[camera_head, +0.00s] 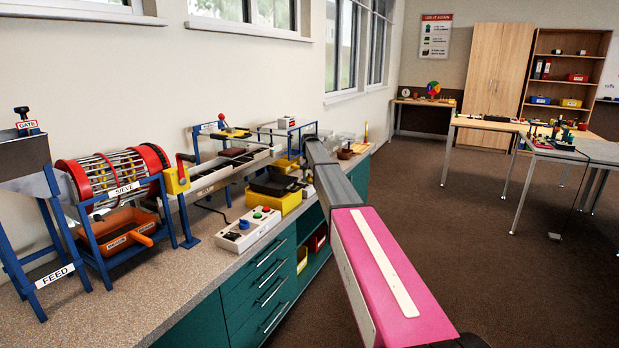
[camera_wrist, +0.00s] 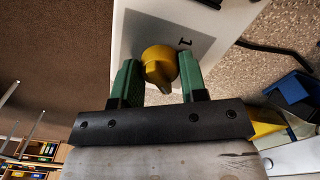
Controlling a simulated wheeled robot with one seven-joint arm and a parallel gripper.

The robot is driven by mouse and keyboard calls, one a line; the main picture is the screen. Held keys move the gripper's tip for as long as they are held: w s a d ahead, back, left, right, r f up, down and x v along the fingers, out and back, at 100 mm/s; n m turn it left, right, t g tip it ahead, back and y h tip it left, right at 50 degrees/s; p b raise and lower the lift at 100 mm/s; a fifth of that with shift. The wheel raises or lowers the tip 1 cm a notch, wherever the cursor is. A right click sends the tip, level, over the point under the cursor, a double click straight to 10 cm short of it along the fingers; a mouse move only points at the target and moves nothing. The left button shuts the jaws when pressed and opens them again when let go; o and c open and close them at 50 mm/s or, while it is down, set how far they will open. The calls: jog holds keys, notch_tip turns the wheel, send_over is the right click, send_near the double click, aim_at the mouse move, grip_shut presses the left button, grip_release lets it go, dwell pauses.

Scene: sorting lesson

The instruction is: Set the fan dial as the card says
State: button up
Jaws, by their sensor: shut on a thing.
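In the wrist view a yellow dial (camera_wrist: 159,64) sits on a grey plate (camera_wrist: 206,45) on a white box (camera_wrist: 240,15). My gripper (camera_wrist: 160,70) has its two green fingers shut on the dial, one on each side. The dial's narrow end points toward the bottom of the picture. A rotated "1" is printed on the plate just above and right of the dial. Other marks are hidden by the dial and fingers, if there are any. In the head view my arm reaches over the bench and the gripper and dial are hidden. No readable setting card shows.
The speckled bench (camera_head: 130,310) carries a blue-framed sieve drum (camera_head: 112,175), an orange tray (camera_head: 127,232), a yellow bin (camera_head: 277,203) and a button box (camera_head: 248,230). In the wrist view, a dark cable (camera_wrist: 275,50) and a blue part (camera_wrist: 293,92) lie right of the box.

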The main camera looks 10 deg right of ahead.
jog(key=shift+m, duration=1.3)
jog(key=o, duration=0.9)
notch_tip(320, 180, up, 11)
jog(key=shift+f, duration=0.1)
